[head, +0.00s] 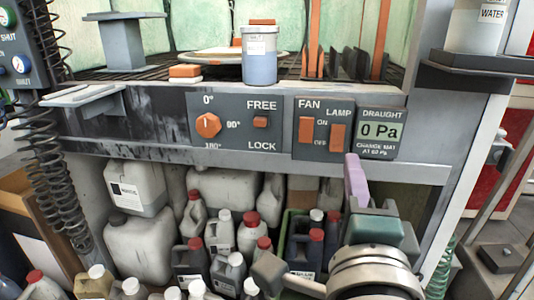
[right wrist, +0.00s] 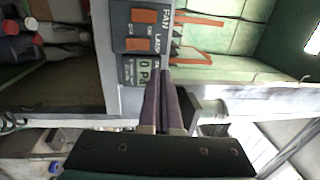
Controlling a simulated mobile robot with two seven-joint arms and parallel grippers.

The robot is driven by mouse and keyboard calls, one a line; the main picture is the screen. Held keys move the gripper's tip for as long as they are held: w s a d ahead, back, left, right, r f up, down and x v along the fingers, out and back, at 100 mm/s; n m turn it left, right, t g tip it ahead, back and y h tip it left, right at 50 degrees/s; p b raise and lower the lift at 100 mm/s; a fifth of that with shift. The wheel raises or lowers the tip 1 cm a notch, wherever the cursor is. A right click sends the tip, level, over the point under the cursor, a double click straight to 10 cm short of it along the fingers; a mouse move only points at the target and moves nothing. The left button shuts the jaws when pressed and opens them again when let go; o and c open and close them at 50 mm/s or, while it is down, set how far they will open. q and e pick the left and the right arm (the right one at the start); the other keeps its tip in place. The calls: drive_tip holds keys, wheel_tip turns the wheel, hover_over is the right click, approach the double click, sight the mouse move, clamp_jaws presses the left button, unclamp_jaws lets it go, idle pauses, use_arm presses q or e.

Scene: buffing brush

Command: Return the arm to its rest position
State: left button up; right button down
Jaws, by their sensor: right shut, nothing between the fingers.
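My right gripper (head: 354,172) comes up from the lower right in the head view, in front of the cabinet's front panel (head: 275,122). Its purple fingers point up and stop just below the lamp switch and the draught display. In the right wrist view the right gripper (right wrist: 168,92) has its two fingers together with nothing between them. Whether the fingertips touch the panel I cannot tell. My left gripper is in neither view.
An orange dial (head: 208,125), a fan switch (head: 306,129), a lamp switch (head: 337,137) and a draught display (head: 379,131) sit on the panel. A blue-filled jar (head: 260,60) stands on the bench above. Several bottles and jugs (head: 140,247) crowd the space below.

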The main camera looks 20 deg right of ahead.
drive_tip(key=s+a+r+n+g+y+p, duration=0.3)
drive_tip(key=a+r+n+y+p, duration=1.15)
drive_tip(key=n, duration=0.55)
drive_tip(key=s+d+r+n+g+h+p, duration=0.25)
drive_tip(key=s+d+g+p, duration=0.25)
drive_tip(key=s+p, duration=0.3)
drive_tip(key=s+d+r+n+g+h+p, duration=0.2)
drive_tip(key=s+d+n+g+p, duration=0.2)
drive_tip(key=s+d+g+p, duration=0.25)
wheel_tip(320, 180, up, 35)
drive_tip(key=s+a+t+p, duration=0.1)
drive_tip(key=p, duration=3.4)
drive_tip(key=shift+s+f, duration=0.15)
drive_tip(key=shift+s, duration=0.2)
